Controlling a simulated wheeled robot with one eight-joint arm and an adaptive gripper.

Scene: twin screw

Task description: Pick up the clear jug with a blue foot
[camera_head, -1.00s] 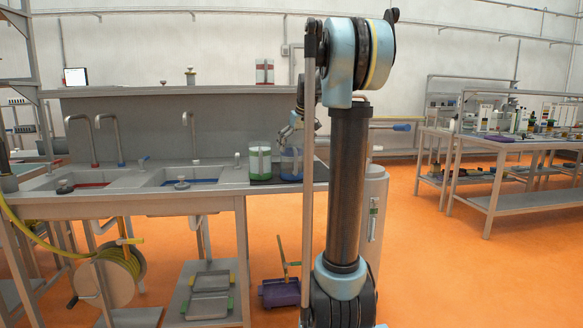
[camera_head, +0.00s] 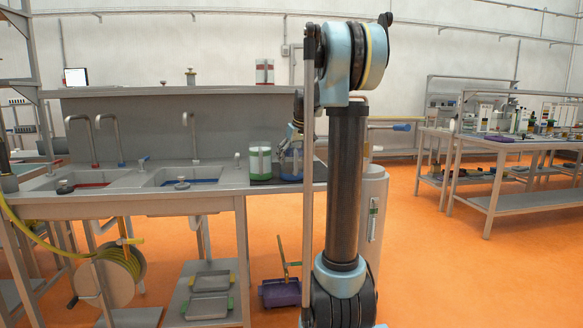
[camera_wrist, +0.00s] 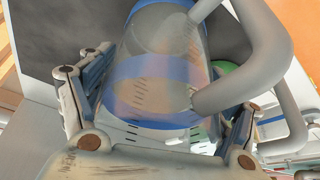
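The clear jug with blue parts (camera_head: 290,167) stands on the right end of the sink counter, partly hidden by my arm. In the wrist view the clear jug (camera_wrist: 158,75) fills the middle, with blue bands and a thick grey handle (camera_wrist: 262,72) to the right. My gripper (camera_wrist: 158,112) has one finger on the left of the jug and one on the right. The fingers are spread about as wide as the jug; I cannot tell whether they touch it. In the head view my gripper (camera_head: 293,140) is at the jug, mostly hidden by the arm.
A similar jug with green bands (camera_head: 260,161) stands close by on the left, on the same counter (camera_head: 225,186). A red-banded container (camera_head: 264,71) is on the ledge behind. Sinks with taps (camera_head: 185,178) lie to the left. Orange floor is open on the right.

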